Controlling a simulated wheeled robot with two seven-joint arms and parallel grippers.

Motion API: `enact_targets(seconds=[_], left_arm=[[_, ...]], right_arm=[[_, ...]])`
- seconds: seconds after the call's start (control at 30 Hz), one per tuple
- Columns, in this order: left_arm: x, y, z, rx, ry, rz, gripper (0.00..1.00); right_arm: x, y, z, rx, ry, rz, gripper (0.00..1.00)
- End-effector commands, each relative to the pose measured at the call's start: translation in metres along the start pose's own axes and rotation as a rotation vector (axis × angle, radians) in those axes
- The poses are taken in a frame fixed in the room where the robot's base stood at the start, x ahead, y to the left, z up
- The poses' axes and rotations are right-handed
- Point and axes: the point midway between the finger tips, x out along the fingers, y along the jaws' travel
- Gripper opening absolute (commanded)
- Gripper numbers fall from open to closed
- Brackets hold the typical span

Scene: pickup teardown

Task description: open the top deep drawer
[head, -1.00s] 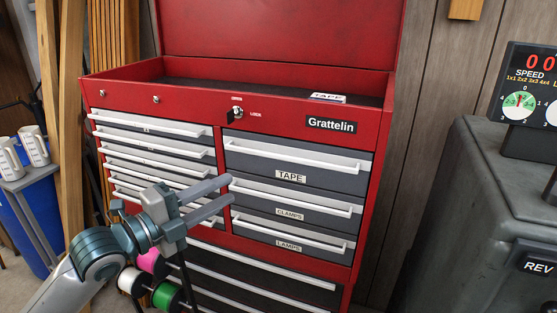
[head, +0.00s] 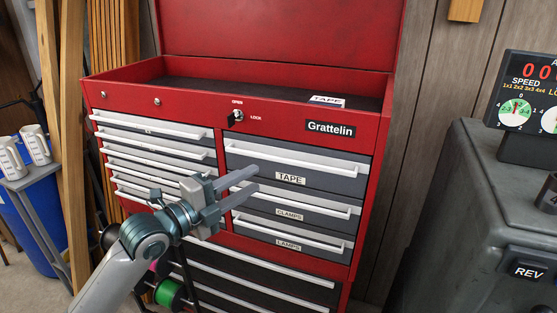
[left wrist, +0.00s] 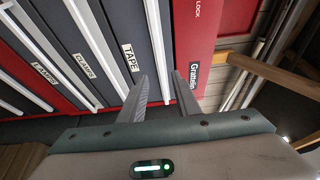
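The top deep drawer (head: 320,177) is grey, labelled TAPE, at the top of the right column of the red tool chest; it is shut. Its long white handle (head: 300,158) runs along its upper edge. My right gripper is not in view.
CLAMPS (head: 290,208) and LAMPS drawers (head: 290,240) lie below, and shallow drawers (head: 150,145) fill the left column. A key (head: 236,117) sticks out of the chest's lock. A grey machine (head: 480,210) stands at the right. Spools (head: 168,293) sit below my left arm.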

Motion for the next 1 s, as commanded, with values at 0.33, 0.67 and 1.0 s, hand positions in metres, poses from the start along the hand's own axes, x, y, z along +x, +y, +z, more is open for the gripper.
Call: enact_targets(seconds=[0.33, 0.67, 1.0], left_arm=[[0.062, -0.004, 0.000, -0.005, 0.000, 0.000, 0.30], [0.099, -0.001, 0.000, -0.001, 0.000, 0.001, 0.30], [0.103, 0.000, 0.000, 0.000, 0.001, 0.000, 0.30]], right_arm=[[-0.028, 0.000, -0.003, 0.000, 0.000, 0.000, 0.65], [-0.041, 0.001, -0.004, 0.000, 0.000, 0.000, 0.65], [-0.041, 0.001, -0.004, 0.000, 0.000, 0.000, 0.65]])
